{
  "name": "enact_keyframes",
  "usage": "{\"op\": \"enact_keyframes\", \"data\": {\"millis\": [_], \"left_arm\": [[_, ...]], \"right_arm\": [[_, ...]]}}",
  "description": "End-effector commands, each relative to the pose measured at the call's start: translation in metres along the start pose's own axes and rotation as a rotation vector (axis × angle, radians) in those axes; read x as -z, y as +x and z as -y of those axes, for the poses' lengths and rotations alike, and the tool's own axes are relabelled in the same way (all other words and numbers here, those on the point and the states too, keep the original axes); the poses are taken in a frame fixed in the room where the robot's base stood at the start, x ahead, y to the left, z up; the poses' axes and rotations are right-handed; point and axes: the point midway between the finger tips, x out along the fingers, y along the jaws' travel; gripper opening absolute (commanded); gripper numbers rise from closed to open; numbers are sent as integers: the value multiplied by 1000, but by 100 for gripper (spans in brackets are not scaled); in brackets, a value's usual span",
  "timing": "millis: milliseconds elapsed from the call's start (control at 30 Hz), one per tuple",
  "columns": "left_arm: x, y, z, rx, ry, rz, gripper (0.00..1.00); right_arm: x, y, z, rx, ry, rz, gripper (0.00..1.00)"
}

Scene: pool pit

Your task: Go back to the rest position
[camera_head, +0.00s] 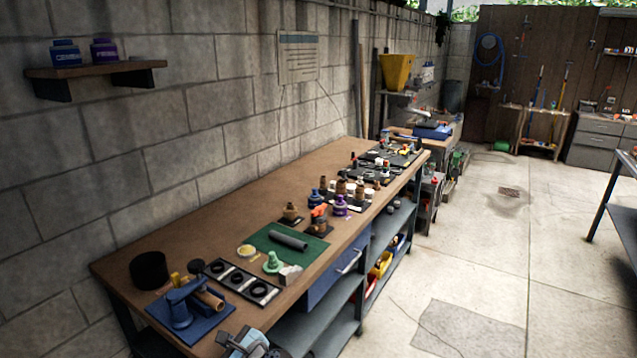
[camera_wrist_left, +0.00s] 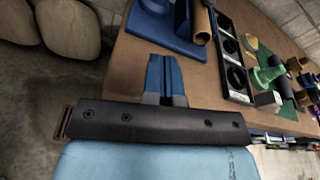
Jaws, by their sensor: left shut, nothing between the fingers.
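My left gripper (camera_wrist_left: 166,62) shows in the left wrist view with its two blue fingers together and nothing between them. It is at the near edge of the wooden workbench (camera_wrist_left: 120,75), apart from the parts on it. In the head view, part of what looks like the same gripper (camera_head: 245,344) shows at the bottom edge, beside the bench's near end. My right gripper is in neither view.
A blue vise-like fixture (camera_head: 180,308), a black tray with rings (camera_head: 243,282) and a green mat (camera_head: 270,243) with a grey cylinder lie on the near bench end. More small parts stand farther back. Concrete floor (camera_head: 490,260) right of the bench is open. A dark table (camera_head: 615,205) stands far right.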

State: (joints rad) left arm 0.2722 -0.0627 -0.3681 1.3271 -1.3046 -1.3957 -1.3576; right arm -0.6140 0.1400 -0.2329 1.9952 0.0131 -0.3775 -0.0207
Motion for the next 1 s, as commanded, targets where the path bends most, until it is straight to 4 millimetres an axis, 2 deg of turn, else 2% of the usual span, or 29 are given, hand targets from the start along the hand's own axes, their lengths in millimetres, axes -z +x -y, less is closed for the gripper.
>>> {"op": "enact_keyframes", "data": {"millis": [33, 200, 300, 400, 600, 800, 1000], "left_arm": [[8, -2, -35, -47, -120, -83, 0], [19, -24, -136, -264, -591, -351, 0], [13, -48, -190, -427, -870, -487, 0], [0, -74, -228, -575, -1086, -584, 0], [-29, -114, -270, -789, -1344, -698, 0], [-56, -148, -296, -956, -1497, -769, 0], [-83, -177, -313, -1100, -1602, -819, 0]], "right_arm": [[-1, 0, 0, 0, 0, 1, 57], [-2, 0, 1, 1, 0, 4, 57], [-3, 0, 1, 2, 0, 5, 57], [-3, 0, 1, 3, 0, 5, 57], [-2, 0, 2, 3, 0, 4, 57], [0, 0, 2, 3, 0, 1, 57], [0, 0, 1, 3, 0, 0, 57]]}}
